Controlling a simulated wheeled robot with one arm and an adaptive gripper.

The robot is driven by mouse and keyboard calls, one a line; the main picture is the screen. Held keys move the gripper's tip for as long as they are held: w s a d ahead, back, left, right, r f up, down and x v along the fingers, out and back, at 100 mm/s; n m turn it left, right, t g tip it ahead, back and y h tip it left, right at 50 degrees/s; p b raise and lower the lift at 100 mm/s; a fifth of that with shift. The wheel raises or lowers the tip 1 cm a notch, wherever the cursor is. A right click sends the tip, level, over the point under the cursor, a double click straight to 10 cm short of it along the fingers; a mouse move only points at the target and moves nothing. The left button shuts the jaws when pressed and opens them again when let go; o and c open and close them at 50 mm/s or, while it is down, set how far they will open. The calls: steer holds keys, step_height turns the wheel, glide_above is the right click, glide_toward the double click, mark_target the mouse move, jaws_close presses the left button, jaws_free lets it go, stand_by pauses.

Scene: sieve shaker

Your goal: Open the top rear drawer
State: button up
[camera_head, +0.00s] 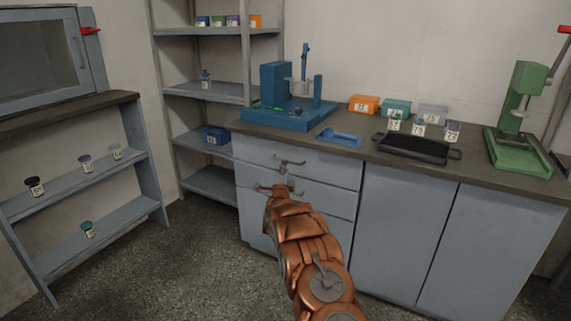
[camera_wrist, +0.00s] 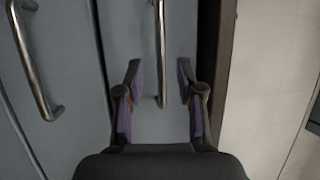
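The top drawer (camera_head: 330,168) is in the left part of the grey counter cabinet, just under the worktop, and looks shut. Its bar handle (camera_head: 292,162) shows just beyond my gripper (camera_head: 281,178). In the wrist view, my gripper (camera_wrist: 160,72) is open, with one finger on each side of this top handle (camera_wrist: 161,35). I see a gap between the handle and each finger. The drawer front (camera_wrist: 150,120) lies behind the fingers. The handle of the drawer below (camera_wrist: 35,65) is at the left of the wrist view. In the head view, my gripper is small and partly hidden by my arm.
The dark worktop edge (camera_wrist: 222,60) runs close beside the right finger in the wrist view. On the worktop (camera_head: 470,175) stand a blue device (camera_head: 285,112), a blue tray (camera_head: 340,137), a black tray (camera_head: 415,148) and a green press (camera_head: 520,145). The floor (camera_head: 190,255) at the left is clear.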

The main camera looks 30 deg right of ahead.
steer(key=shift+x, duration=2.1)
steer(key=shift+w+d+r, duration=0.15)
steer(key=shift+w+r, duration=0.05)
steer(key=shift+w, duration=0.05)
steer(key=shift+c, duration=0.4)
jaws_close()
